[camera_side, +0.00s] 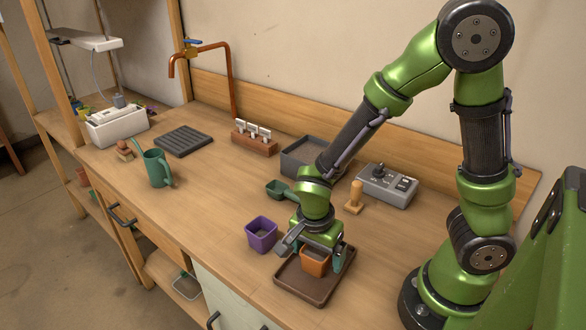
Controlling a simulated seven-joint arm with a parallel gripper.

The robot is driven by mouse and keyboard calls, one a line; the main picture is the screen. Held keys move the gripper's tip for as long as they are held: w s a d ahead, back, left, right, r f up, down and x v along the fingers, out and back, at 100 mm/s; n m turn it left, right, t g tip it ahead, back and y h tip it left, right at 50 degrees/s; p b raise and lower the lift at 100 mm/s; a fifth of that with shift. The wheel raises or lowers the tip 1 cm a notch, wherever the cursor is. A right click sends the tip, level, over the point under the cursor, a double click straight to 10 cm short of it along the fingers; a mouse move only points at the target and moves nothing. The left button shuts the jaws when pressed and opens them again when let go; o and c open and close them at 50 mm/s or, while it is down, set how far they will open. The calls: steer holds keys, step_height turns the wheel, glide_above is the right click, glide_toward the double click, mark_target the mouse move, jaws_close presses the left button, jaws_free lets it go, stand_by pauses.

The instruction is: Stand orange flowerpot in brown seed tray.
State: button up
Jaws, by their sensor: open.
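The orange flowerpot (315,264) stands upright within the outline of the brown seed tray (305,286), near its middle; it appears to rest on the tray floor. The pot is square, with grey-brown contents showing at its top. My gripper (313,260) points down over the pot, with its jaws open and one finger on each side of it. The gripper body hides the pot's back edge and part of the tray's back rim.
A purple square pot (261,235) stands just left of the tray. A green scoop (281,189), a dark grey bin (302,158), a wooden dibber (354,197) and a grey control box (387,185) lie behind. A green watering can (157,168) is far left. The bench's left-middle is clear.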

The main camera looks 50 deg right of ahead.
steer(key=r, duration=0.3)
steer(key=a+r, duration=0.1)
steer(key=r, duration=0.5)
steer(key=shift+a+r, duration=0.25)
steer(key=shift+r, duration=0.15)
steer(key=r, duration=0.1)
step_height(320, 180, up, 6)
steer(key=n+t+y, duration=0.3)
steer(key=n, duration=0.3)
glide_above(314, 256)
steer(key=s+d, duration=0.1)
steer(key=d, duration=0.1)
steer(key=shift+s+d+r+n+t+y, duration=0.25)
steer(key=shift+r+n+t, duration=0.4)
steer(key=shift+r+n, duration=0.4)
steer(key=shift+s+d+r+n+t, duration=0.25)
steer(key=shift+r+n+t, duration=0.5)
steer(key=shift+n, duration=0.55)
steer(key=shift+s+d+r+n+t+y, duration=0.15)
steer(key=shift+d+r+n+t, duration=0.35)
steer(key=shift+r+n, duration=0.55)
steer(key=shift+a+f, duration=0.15)
